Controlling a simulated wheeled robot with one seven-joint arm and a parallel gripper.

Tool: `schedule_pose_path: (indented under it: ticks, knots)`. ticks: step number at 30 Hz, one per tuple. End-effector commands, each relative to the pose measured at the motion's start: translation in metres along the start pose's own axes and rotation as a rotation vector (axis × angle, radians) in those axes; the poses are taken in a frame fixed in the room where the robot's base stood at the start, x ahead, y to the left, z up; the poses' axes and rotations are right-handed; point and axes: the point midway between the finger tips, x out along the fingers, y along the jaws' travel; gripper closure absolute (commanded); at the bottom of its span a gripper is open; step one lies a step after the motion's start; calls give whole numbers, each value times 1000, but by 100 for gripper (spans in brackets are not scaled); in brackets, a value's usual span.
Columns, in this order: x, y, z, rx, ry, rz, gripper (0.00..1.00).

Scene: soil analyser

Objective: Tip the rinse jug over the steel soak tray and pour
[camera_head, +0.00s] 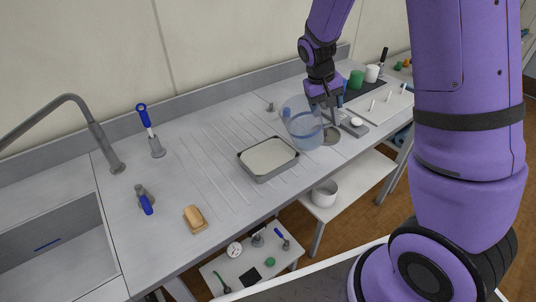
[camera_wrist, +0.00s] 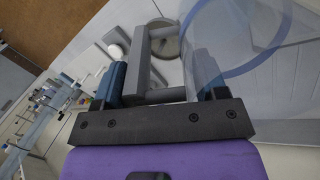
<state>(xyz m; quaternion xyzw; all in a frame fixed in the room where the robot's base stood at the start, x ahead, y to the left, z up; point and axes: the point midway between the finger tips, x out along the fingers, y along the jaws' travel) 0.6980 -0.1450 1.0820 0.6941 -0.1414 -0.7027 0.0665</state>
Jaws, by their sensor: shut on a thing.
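The rinse jug (camera_head: 302,127) is clear and bluish, on the counter's right half, right of the soak tray. My gripper (camera_head: 327,103) is at its right side, shut on its grey handle (camera_wrist: 146,62), which shows between the fingers in the wrist view. The jug's blue rim (camera_wrist: 262,62) shows at the right of that view. The jug looks close to upright, perhaps leaning slightly left; whether its base touches the counter I cannot tell. The steel soak tray (camera_head: 269,178) is shallow and rectangular, with a pale inside, and stands apart from the jug.
A round grey disc (camera_head: 332,136) lies just right of the jug. Green (camera_head: 356,79) and white (camera_head: 372,73) pots stand behind a pale board (camera_head: 385,106). The counter left of the tray is mostly clear.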

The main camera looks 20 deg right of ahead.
Motion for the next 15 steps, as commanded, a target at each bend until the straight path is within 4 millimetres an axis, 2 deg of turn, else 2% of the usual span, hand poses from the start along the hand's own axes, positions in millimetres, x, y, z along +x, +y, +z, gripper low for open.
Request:
schedule_pose_path:
  ticks: [8, 15]
  knots:
    - [6, 1, 0, 1, -2, -117, 95]
    - [5, 0, 0, -3, -2, -111, 95]
